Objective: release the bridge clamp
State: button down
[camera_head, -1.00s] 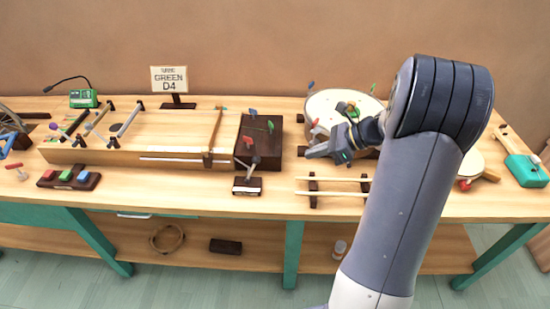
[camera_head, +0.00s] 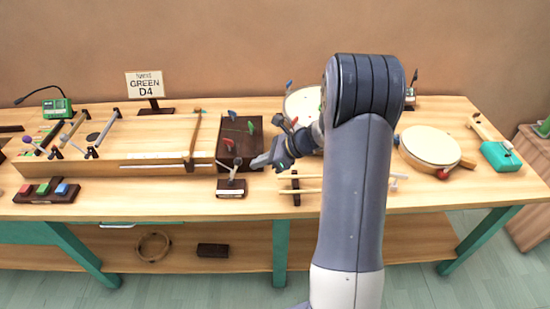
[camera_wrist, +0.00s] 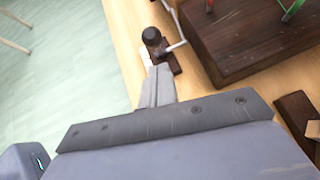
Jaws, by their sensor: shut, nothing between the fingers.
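A long wooden box instrument (camera_head: 125,135) lies on the left half of the bench, with an upright wooden bridge bar (camera_head: 194,137) across its right part. Just right of its front end stands a small lever stand (camera_head: 231,193) with a dark base, pale label and metal rod. In the wrist view the lever's black knob (camera_wrist: 152,36) is just beyond my fingertips. I cannot tell whether the lever or the bar's fitting is the bridge clamp. My gripper (camera_head: 259,162) is shut and empty, right of the lever; its fingers also show in the wrist view (camera_wrist: 158,76).
A dark block with coloured pegs (camera_head: 240,138) stands behind the lever stand. Two pale sticks on dark rests (camera_head: 300,190) lie to the right, partly behind my arm. A round drum (camera_head: 430,146) sits further right. Colour buttons (camera_head: 42,190) are at front left.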

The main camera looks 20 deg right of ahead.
aim_at(239, 160)
jog(key=shift+w+a+r, duration=0.1)
jog(key=shift+w+a, duration=0.15)
jog(key=shift+a, duration=0.2)
jog(key=shift+w+a+r, duration=0.1)
jog(key=shift+w+a, duration=0.1)
jog(key=shift+a, duration=0.2)
jog(key=a+r+h+p, duration=0.1)
jog(key=p, duration=0.1)
jog(key=a+r+p, duration=0.1)
jog(key=p, duration=0.2)
jog(key=shift+w+g+h, duration=0.25)
jog(key=shift+g+h, duration=0.05)
jog(key=shift+h, duration=0.1)
jog(key=a+h+p, duration=0.1)
jog(key=p, duration=0.1)
jog(key=a+h+p, duration=0.1)
jog(key=p, duration=0.1)
jog(key=shift+w+r+g, duration=0.35)
jog(key=shift+r+g, duration=0.05)
jog(key=shift+w+a+p, duration=0.1)
jog(key=shift+a+p, duration=0.15)
jog(key=shift+p, duration=0.2)
jog(key=shift+w+a+f+p, duration=0.1)
jog(key=shift+w+a+p, duration=0.2)
jog(key=shift+a, duration=0.7)
jog(key=shift+w+a+f+p, duration=0.1)
jog(key=shift+w+a, duration=0.25)
jog(key=shift+a, duration=0.6)
jog(key=shift+r, duration=0.1)
